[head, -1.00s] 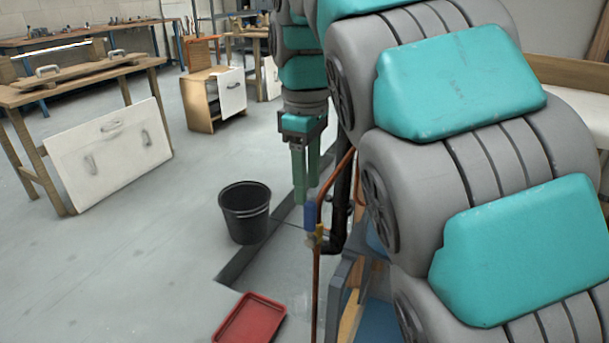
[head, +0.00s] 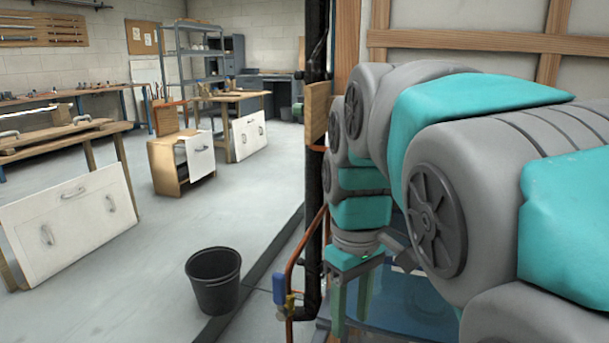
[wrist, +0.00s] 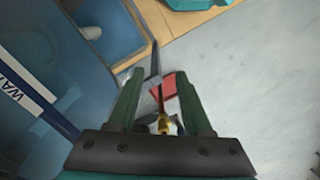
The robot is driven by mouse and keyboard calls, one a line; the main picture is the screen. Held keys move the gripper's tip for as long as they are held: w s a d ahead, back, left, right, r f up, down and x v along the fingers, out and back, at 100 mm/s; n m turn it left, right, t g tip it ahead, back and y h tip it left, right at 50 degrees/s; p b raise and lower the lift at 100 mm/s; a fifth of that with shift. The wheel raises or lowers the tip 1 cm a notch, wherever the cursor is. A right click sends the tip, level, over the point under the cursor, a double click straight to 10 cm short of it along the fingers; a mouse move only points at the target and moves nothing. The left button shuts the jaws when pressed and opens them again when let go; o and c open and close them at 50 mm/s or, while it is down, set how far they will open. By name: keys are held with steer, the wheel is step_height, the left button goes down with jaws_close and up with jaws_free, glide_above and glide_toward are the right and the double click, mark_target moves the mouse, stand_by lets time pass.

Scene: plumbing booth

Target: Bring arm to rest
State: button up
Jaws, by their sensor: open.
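My arm is bent down at the right of the head view, with my gripper (head: 352,300) hanging low and pointing down. The wrist view also shows the fingers (wrist: 159,80) spread. A copper pipe with a blue-handled valve (head: 280,289) stands left of my gripper in the head view, apart from it. A brass fitting (wrist: 163,124) shows between the fingers in the wrist view; it is not gripped.
A black bucket (head: 213,280) stands on the floor at left. A dark vertical pipe (head: 313,180) and timber-framed wall are close to my arm. A blue basin (head: 400,290) lies behind the gripper. A red tray (wrist: 168,84) is below.

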steer(key=s+d+f+m, duration=0.3)
steer(key=s+d+f, duration=0.1)
steer(key=s+f, duration=0.3)
steer(key=s+d+f+m+g, duration=0.1)
steer(key=s+d+f+m, duration=0.3)
steer(key=s+f, duration=0.4)
steer(key=s, duration=0.3)
steer(key=shift+d+r, duration=0.1)
steer(key=shift+c, duration=0.3)
